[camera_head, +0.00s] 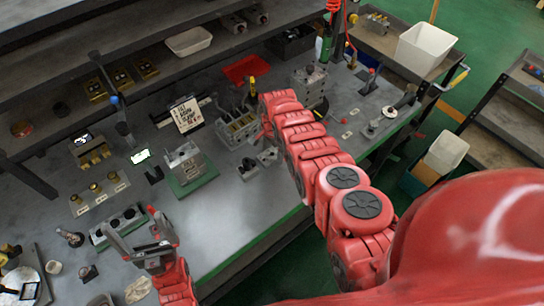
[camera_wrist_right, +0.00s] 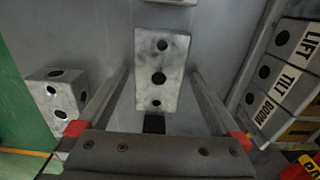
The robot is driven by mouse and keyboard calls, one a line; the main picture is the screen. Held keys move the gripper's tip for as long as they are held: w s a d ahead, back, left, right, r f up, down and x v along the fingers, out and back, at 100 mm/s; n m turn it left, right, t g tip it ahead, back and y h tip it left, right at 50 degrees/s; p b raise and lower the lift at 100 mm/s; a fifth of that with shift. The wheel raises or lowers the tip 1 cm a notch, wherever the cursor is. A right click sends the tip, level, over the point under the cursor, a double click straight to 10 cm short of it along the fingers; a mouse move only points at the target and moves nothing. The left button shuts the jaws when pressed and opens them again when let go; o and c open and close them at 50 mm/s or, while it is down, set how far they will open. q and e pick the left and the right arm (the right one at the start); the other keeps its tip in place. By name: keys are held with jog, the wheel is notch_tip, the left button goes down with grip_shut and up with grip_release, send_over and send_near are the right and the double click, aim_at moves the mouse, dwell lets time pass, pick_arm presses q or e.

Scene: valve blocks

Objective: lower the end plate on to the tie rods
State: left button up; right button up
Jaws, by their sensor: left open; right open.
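In the right wrist view a pale grey plate with three dark holes (camera_wrist_right: 158,70), probably the end plate, lies between the fingers of my right gripper (camera_wrist_right: 160,76). The fingers are apart, and I see no clear contact with the plate. In the head view my red right arm hides this gripper. A grey block assembly (camera_head: 184,162) stands on a green base in mid-bench; thin upright parts on it may be the tie rods, but they are too small to be sure. My left gripper (camera_head: 131,220) is open and empty over the bench's front left.
A block with holes (camera_wrist_right: 55,95) lies left of the plate in the wrist view. A valve block labelled LIFT, TILT, BOOM (camera_wrist_right: 282,85) stands to the right.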

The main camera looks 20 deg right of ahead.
grip_shut()
dwell(0.5)
jog(key=shift+r, duration=0.1)
